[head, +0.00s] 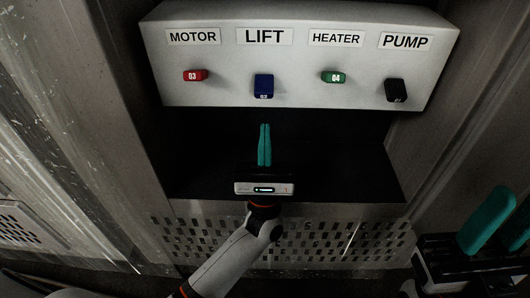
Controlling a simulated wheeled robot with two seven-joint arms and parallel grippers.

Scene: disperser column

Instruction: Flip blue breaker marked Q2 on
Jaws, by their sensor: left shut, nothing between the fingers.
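The blue breaker (263,84) sits on the white panel under the LIFT label. Its lever looks tall and hangs downward, with a small marking at its lower end that is too small to read surely. My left gripper (264,127) is below the blue breaker, its teal fingers together and pointing up at it. The fingers are empty and a gap shows between their tips and the breaker. My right gripper (508,205) is at the lower right edge, partly cut off, with its teal fingers apart and nothing seen between them.
The panel (300,60) also carries a red breaker (195,76) under MOTOR, a green one (334,77) under HEATER and a black one (396,90) under PUMP. A dark recess lies below the panel, above a perforated metal plate (330,235). Metal walls stand on both sides.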

